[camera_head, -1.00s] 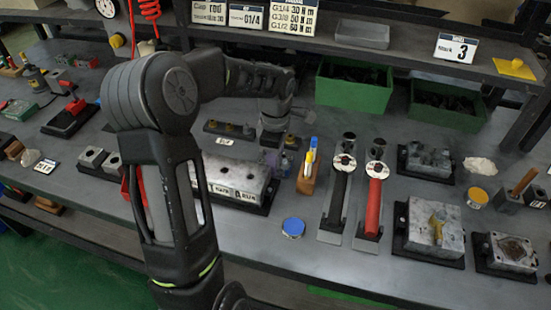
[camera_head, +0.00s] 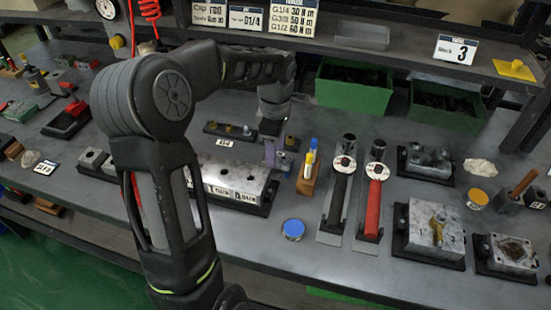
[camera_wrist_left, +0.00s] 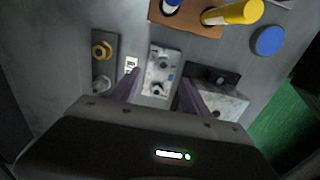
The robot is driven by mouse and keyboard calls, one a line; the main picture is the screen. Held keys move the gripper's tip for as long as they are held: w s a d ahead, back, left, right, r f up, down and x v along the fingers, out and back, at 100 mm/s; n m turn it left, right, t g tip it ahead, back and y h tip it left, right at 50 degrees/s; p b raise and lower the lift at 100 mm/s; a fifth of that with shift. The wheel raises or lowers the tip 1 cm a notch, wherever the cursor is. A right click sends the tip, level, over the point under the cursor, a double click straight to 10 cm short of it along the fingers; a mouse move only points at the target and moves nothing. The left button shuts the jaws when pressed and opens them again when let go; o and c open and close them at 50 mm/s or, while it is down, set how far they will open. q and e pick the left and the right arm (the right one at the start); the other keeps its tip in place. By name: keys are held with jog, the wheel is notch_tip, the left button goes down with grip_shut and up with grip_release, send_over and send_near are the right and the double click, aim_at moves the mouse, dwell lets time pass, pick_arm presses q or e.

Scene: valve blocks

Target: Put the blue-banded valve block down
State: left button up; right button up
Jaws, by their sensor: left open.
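The blue-banded valve block is the small grey block (camera_wrist_left: 161,72) with a blue mark in the left wrist view, lying on the grey bench. In the head view it is small and partly hidden near my left gripper (camera_head: 277,153). My left gripper is open; in the left wrist view its two purple fingers (camera_wrist_left: 160,93) are apart, with the near end of the block between or just beyond them. I cannot tell whether either finger touches it. My right gripper is in neither view.
A large labelled manifold block (camera_head: 237,180) stands close beside the gripper; a strip with yellow fittings (camera_wrist_left: 103,62) lies on the other side. A wooden holder (camera_head: 308,180) with yellow and blue markers is near. A blue disc (camera_head: 293,228) lies in front. Green bins (camera_head: 354,90) stand behind.

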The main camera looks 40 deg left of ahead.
pick_arm(q)
notch_tip(320, 180, up, 8)
dwell(0.7)
